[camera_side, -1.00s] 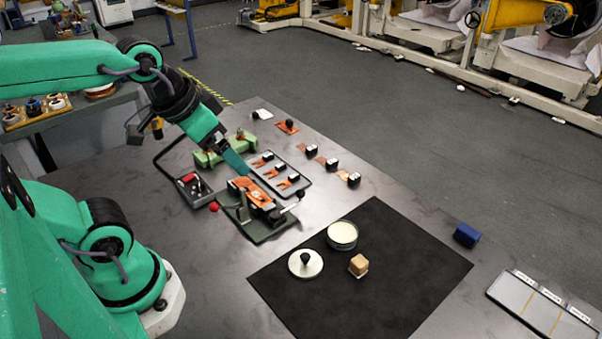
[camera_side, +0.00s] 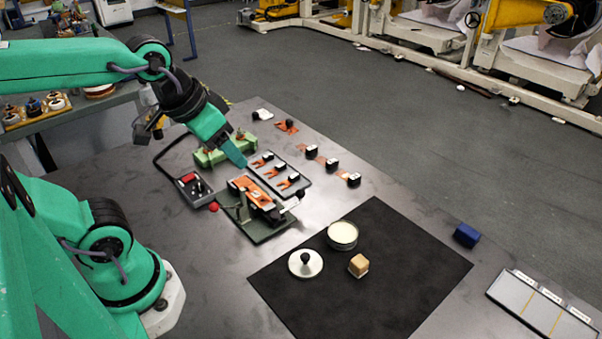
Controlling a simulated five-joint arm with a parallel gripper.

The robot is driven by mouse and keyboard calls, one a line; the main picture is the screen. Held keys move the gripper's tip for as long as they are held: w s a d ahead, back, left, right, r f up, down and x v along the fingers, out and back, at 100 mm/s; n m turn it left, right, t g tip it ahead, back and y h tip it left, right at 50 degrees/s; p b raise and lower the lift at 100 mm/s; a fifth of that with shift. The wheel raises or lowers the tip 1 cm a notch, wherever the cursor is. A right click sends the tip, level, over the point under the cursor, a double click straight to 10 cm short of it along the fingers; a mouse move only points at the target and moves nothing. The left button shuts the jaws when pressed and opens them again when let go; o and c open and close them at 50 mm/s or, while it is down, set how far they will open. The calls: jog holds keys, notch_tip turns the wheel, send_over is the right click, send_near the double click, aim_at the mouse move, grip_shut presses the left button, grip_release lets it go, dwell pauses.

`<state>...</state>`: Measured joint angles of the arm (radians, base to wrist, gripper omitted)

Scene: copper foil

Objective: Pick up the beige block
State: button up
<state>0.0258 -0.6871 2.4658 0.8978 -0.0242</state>
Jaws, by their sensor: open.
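The beige block (camera_side: 358,265) is a small cube on the black mat (camera_side: 410,262), right of centre in the side view. My gripper (camera_side: 241,163) is open, above the green-and-copper fixtures at the back left of the mat. It is well apart from the block, up and to the left of it. The gap between its fingers is hard to make out from this angle.
A round tin with pale contents (camera_side: 342,235) and a round lid with a black knob (camera_side: 305,262) stand close to the block. A green fixture (camera_side: 262,232) holds copper foil beneath my gripper. A blue block (camera_side: 466,235) and a sectioned tray (camera_side: 541,305) lie right. The mat's right part is clear.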

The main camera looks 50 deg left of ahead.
jog(key=w+d+f+g, duration=0.1)
jog(key=w+d+g, duration=0.1)
jog(key=w+d, duration=0.3)
jog(key=g, duration=0.3)
send_over(360, 260)
jog(key=f, duration=1.4)
jog(key=shift+s+a+f, duration=0.15)
jog(key=shift+a+f, duration=0.15)
jog(key=shift+a, duration=0.1)
jog(key=shift+d+f, duration=0.35)
jog(key=shift+f, duration=1.4)
jog(key=shift+f, duration=2.6)
